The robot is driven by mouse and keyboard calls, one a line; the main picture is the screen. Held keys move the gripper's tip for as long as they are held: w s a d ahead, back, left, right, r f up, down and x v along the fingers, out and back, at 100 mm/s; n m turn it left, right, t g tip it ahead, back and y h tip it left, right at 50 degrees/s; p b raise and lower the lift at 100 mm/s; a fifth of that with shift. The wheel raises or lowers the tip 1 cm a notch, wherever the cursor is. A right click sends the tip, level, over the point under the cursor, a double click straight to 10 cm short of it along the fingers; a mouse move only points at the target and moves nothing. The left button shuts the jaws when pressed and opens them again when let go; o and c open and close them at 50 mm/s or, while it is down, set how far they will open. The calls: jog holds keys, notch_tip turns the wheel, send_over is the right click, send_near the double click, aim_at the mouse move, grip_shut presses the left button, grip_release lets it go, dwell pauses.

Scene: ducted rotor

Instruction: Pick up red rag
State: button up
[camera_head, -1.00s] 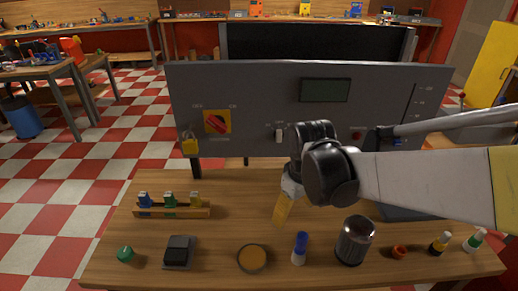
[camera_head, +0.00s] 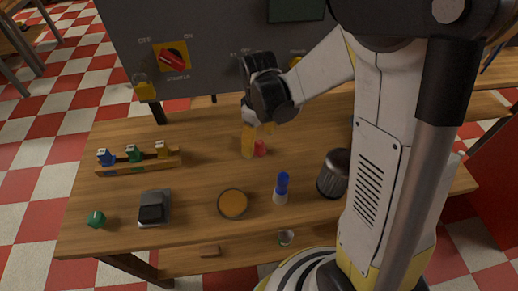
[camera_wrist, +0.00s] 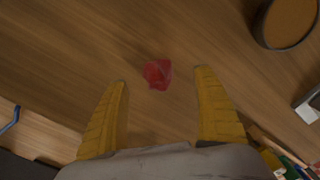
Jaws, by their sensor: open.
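The red rag (camera_wrist: 157,74) is a small crumpled red piece on the wooden tabletop. In the wrist view it lies between and slightly beyond the tips of the two yellow fingers of my gripper (camera_wrist: 162,79), with bare wood on either side of it. My gripper is open and empty. In the head view the yellow fingers of my gripper (camera_head: 249,154) point down over the table, and the red rag (camera_head: 260,148) shows just to their right. The height of the fingertips above the wood is hard to tell.
A round orange dish (camera_head: 232,204), a grey-and-black box (camera_head: 154,207), a blue-topped bottle (camera_head: 281,188) and a dark metal can (camera_head: 333,173) stand nearer the table's front. A wooden rack (camera_head: 138,160) is at left. The grey panel (camera_head: 215,65) rises behind.

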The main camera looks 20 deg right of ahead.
aim_at(259, 142)
notch_tip(259, 142, down, 3)
jog(key=shift+w+f+b, duration=0.1)
jog(key=shift+b, duration=0.45)
jog(key=shift+c, duration=0.3)
jog(key=c, duration=1.2)
